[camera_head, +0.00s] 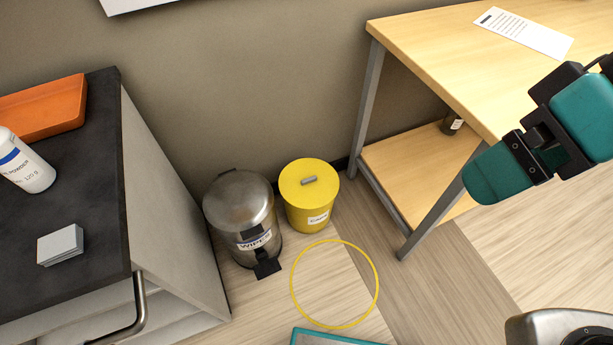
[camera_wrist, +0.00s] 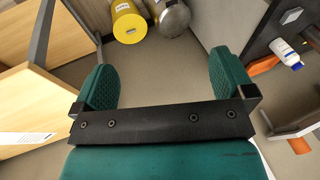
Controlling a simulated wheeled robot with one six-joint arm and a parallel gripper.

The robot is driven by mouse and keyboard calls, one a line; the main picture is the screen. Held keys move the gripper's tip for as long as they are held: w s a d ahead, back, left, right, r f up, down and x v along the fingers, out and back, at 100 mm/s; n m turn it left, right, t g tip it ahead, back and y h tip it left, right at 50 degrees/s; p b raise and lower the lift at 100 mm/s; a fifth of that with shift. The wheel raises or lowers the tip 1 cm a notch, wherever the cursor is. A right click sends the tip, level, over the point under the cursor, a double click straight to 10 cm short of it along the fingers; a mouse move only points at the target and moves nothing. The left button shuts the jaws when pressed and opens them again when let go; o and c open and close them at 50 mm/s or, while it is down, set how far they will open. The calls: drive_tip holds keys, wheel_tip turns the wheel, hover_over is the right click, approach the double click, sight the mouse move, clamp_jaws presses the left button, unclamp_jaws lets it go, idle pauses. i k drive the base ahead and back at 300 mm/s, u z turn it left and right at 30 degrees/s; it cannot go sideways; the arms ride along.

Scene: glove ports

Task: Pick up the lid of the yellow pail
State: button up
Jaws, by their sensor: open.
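The yellow pail (camera_head: 309,216) stands on the floor against the wall, with a label on its front. Its round yellow lid (camera_head: 298,190) sits on top and has a short grey handle (camera_head: 309,181). In the wrist view the pail (camera_wrist: 131,31) is at the top edge, partly cut off. My gripper (camera_head: 497,172) is up at the right in the head view, in front of the wooden table and well away from the pail. In the wrist view my gripper (camera_wrist: 162,82) has its two teal fingers wide apart with nothing between them.
A steel pedal bin labelled WIPES (camera_head: 238,208) stands close to the pail's left. The wooden table (camera_head: 425,45) with a lower shelf is to its right, and a dark-topped cabinet (camera_head: 85,185) is at left. A yellow ring (camera_head: 377,285) marks clear floor in front.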

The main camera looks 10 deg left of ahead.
sight(308, 183)
drive_tip(key=z, duration=0.3)
drive_tip(key=k, duration=0.2)
drive_tip(key=u, duration=1.05)
drive_tip(key=i, duration=1.05)
drive_tip(key=u, duration=0.35)
